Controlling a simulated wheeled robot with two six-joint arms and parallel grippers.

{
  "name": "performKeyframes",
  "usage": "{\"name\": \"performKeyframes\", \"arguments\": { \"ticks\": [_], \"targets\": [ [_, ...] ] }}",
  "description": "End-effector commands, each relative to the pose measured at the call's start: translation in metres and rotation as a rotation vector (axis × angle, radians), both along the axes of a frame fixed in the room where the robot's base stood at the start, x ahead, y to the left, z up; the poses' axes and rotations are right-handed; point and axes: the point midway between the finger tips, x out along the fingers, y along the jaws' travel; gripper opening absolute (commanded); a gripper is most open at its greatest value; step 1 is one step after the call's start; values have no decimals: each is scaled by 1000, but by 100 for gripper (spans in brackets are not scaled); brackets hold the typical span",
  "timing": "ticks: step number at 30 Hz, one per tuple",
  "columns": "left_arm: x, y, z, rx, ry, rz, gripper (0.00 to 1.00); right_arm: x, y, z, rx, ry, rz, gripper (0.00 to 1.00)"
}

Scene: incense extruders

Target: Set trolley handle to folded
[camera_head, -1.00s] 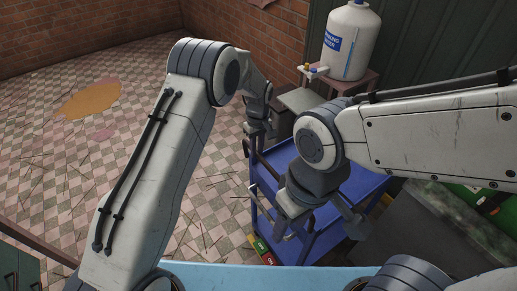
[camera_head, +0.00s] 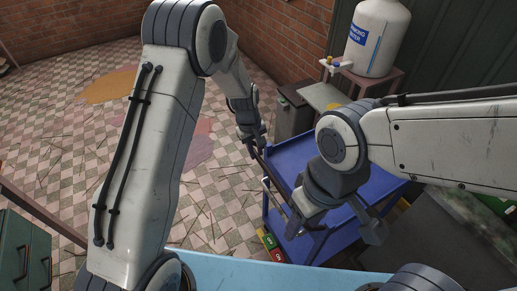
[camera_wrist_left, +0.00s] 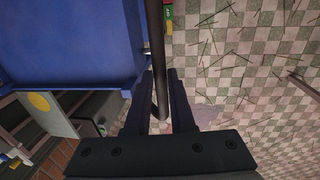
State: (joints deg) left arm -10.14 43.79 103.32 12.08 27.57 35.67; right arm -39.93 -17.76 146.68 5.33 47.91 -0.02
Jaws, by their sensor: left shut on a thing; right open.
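The blue trolley (camera_head: 300,150) stands right of centre in the head view; its blue top also fills the upper left of the left wrist view (camera_wrist_left: 70,45). Its dark bar handle (camera_head: 274,186) runs along the trolley's left side. In the left wrist view the handle (camera_wrist_left: 157,50) passes between the two fingers. My left gripper (camera_head: 256,147) is shut on the handle near its far end. My right gripper (camera_head: 298,222) is open over the trolley's near part, and its arm hides much of the trolley. Whether the right fingers touch anything is unclear.
A white water jug (camera_head: 377,38) stands on a small table behind the trolley. A grey bin (camera_head: 293,112) is beside it. A light blue surface (camera_head: 230,272) lies at the front. A green cabinet (camera_head: 25,250) is at lower left.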

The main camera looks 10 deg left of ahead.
Motion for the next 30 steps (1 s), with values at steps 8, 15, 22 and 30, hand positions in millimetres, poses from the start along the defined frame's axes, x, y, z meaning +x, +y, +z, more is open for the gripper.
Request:
{"name": "performKeyframes", "arguments": {
  "ticks": [8, 15, 22, 30],
  "targets": [
    [-1, 1, -1, 0, 1, 0, 0, 0, 0, 0, 0, 0, 0, 55],
    [-1, 1, -1, 0, 1, 0, 52, 0, 0, 0, 0, 0, 0, 55],
    [-1, 1, -1, 0, 1, 0, 52, 0, 0, 0, 0, 0, 0, 55],
    [-1, 2, 17, 0, -3, 0, 52, 0, 0, -4, 0, 0, 0, 55]
  ]
}}
